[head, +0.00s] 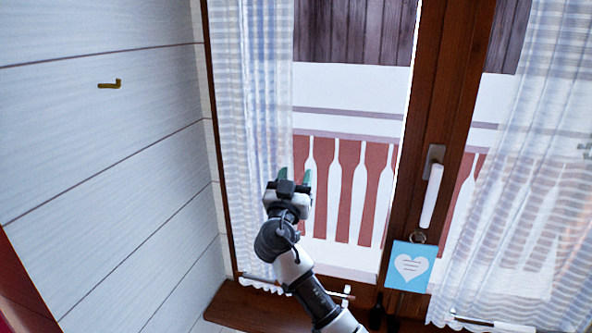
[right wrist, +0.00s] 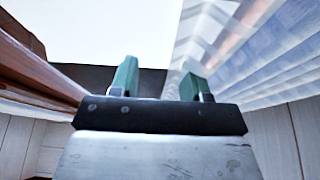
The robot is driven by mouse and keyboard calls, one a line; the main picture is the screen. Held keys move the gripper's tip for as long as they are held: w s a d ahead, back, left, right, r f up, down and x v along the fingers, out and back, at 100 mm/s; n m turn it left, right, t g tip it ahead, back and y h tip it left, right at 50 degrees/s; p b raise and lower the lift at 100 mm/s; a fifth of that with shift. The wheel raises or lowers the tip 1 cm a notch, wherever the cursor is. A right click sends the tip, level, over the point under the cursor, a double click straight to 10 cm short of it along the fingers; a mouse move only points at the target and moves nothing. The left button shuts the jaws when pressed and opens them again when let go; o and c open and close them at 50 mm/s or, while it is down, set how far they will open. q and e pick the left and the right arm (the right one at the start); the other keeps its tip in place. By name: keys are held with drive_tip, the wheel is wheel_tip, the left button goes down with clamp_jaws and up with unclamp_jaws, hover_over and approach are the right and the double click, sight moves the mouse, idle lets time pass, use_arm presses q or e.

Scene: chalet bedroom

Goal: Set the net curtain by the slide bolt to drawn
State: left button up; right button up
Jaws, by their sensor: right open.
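A sheer net curtain (head: 255,110) with pale stripes hangs gathered at the left side of the window in the head view. A second net curtain (head: 535,170) hangs at the right. My right gripper (head: 294,178) is open, with green fingertips, in front of the left curtain's inner edge. In the right wrist view the open fingers (right wrist: 158,82) have nothing between them. A striped curtain (right wrist: 255,55) is at the right there, close behind the right finger; I cannot tell if they touch. I cannot clearly make out the slide bolt. My left gripper is not in view.
A brown window post (head: 428,130) with a white handle (head: 431,195) stands between the curtains. A blue heart card (head: 409,266) hangs below it. A brass hook (head: 110,84) is on the left wall. A wooden sill (head: 235,308) runs below.

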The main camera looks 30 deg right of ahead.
drive_tip(key=shift+w+d, duration=0.1)
drive_tip(key=shift+d, duration=0.05)
drive_tip(key=shift+c, duration=0.2)
clamp_jaws()
drive_tip(key=s+d+b, duration=0.2)
drive_tip(key=s, duration=0.1)
drive_tip(key=s+d+b, duration=0.1)
drive_tip(key=s+d, duration=0.1)
drive_tip(key=shift+f, duration=0.25)
drive_tip(key=s+d, duration=0.4)
drive_tip(key=s, duration=0.1)
drive_tip(key=s+d+b, duration=0.1)
drive_tip(key=s+d, duration=0.1)
drive_tip(key=shift+s+d+r, duration=0.15)
drive_tip(key=shift+d+r, duration=0.05)
drive_tip(key=shift+r, duration=0.1)
drive_tip(key=shift+o, duration=0.2)
unclamp_jaws()
